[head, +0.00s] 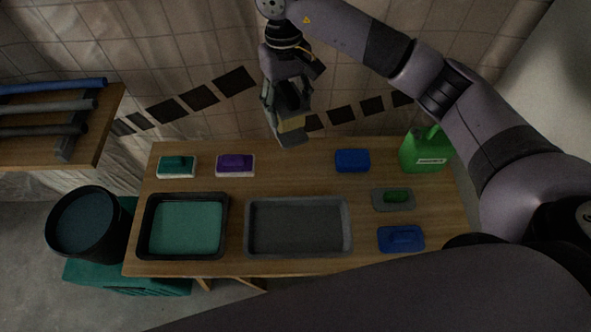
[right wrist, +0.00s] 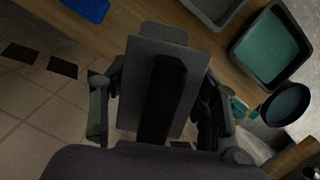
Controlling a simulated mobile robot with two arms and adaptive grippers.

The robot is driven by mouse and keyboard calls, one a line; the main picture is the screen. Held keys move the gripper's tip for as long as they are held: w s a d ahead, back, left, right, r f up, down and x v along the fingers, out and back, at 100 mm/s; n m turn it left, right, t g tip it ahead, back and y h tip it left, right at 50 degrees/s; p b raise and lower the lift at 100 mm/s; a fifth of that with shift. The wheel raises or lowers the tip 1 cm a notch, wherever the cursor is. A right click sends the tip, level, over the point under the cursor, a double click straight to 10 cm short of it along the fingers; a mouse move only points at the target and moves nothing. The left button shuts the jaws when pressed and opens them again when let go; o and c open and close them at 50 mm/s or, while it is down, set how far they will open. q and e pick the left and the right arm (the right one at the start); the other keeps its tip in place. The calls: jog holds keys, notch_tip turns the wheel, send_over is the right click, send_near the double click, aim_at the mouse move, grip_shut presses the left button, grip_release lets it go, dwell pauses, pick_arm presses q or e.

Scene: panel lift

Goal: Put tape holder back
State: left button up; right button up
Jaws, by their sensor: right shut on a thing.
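My right gripper (head: 288,112) is raised in front of the tiled wall, above the back edge of the table. It is shut on a grey, flat plate-like thing with a dark bar, whose lower end (head: 294,139) shows below the fingers. In the right wrist view the grey plate (right wrist: 130,85) sits between the two fingers, with the dark bar along its middle. I cannot tell for sure whether this is the tape holder. No other thing in view is clearly a tape holder. My left gripper is not in view.
The wooden table (head: 300,185) holds a black tray (head: 150,248), a grey tray (head: 298,200), several coloured float-like blocks, such as a purple one (head: 235,162), and a green jug (head: 428,152). A rack with pipes (head: 50,105) and a dark bucket (head: 85,222) stand left.

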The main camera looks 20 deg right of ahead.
jog(key=shift+w+d+r, duration=0.15)
jog(key=shift+d+r, duration=0.05)
jog(key=shift+d, duration=0.2)
jog(key=shift+w+d+r, duration=0.1)
jog(key=shift+d+r, duration=0.05)
jog(key=shift+d, duration=0.25)
jog(key=shift+d+f+h, duration=0.1)
jog(key=shift+d+h, duration=0.1)
jog(key=shift+h, duration=0.1)
jog(key=shift+a+f+p, duration=0.1)
jog(key=shift+f+p, duration=1.55)
jog(key=shift+f, duration=8)
jog(key=o, duration=1.2)
jog(key=shift+c, duration=0.2)
